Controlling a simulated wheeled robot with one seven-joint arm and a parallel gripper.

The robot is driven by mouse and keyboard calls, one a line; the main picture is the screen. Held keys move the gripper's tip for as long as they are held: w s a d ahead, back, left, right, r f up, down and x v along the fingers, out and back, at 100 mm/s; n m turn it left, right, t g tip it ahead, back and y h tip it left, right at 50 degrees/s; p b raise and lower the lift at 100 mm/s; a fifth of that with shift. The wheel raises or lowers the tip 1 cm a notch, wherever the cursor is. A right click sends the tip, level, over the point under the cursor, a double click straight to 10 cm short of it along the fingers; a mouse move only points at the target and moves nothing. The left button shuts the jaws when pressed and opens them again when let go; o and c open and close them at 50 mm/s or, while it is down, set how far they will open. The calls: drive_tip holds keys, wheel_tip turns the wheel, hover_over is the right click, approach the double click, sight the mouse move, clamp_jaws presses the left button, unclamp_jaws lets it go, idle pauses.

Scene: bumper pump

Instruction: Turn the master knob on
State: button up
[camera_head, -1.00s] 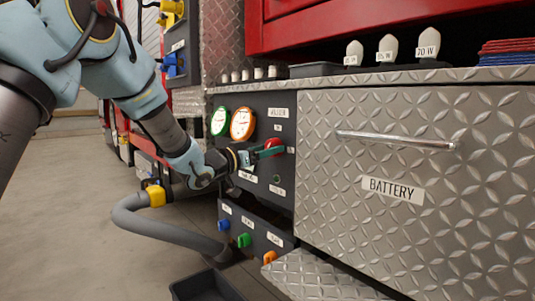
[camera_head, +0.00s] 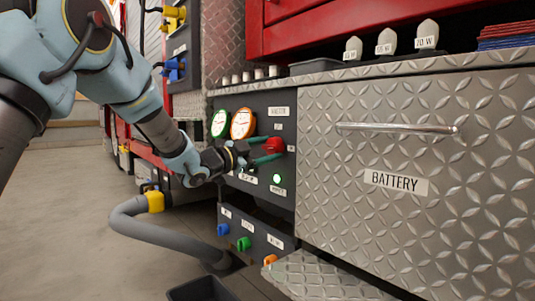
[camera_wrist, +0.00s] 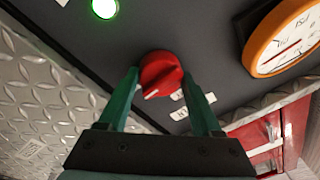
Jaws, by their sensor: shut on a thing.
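The red round master knob (camera_head: 274,145) sits on the dark pump panel (camera_head: 285,205), right of two gauges. My gripper (camera_head: 268,154) is at the knob, reaching in from the left. In the wrist view, its two green fingers (camera_wrist: 160,76) are on either side of the red knob (camera_wrist: 160,70), shut on it. A white mark shows on the knob's lower edge. A green lamp (camera_head: 277,179) below the knob is lit, and it glows in the wrist view (camera_wrist: 105,8) too. My gripper hides some panel labels.
A green gauge (camera_head: 220,123) and an orange gauge (camera_head: 243,123) are left of the knob. The battery drawer (camera_head: 330,190) is to the right. Blue, green and orange knobs (camera_head: 243,243) are below. A grey hose (camera_head: 150,232) curves at lower left.

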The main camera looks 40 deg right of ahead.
drive_tip(key=shift+m, duration=0.4)
drive_tip(key=o, duration=1.4)
drive_tip(key=shift+a, duration=0.1)
drive_tip(key=a+p, duration=0.1)
drive_tip(key=a, duration=0.2)
drive_tip(key=a+f+p, duration=0.1)
drive_tip(key=a, duration=0.3)
drive_tip(key=a+p, duration=0.1)
drive_tip(key=a, duration=0.2)
drive_tip(key=shift+w+a+f, duration=0.15)
drive_tip(key=shift+w+a, duration=0.15)
drive_tip(key=shift+w, duration=0.05)
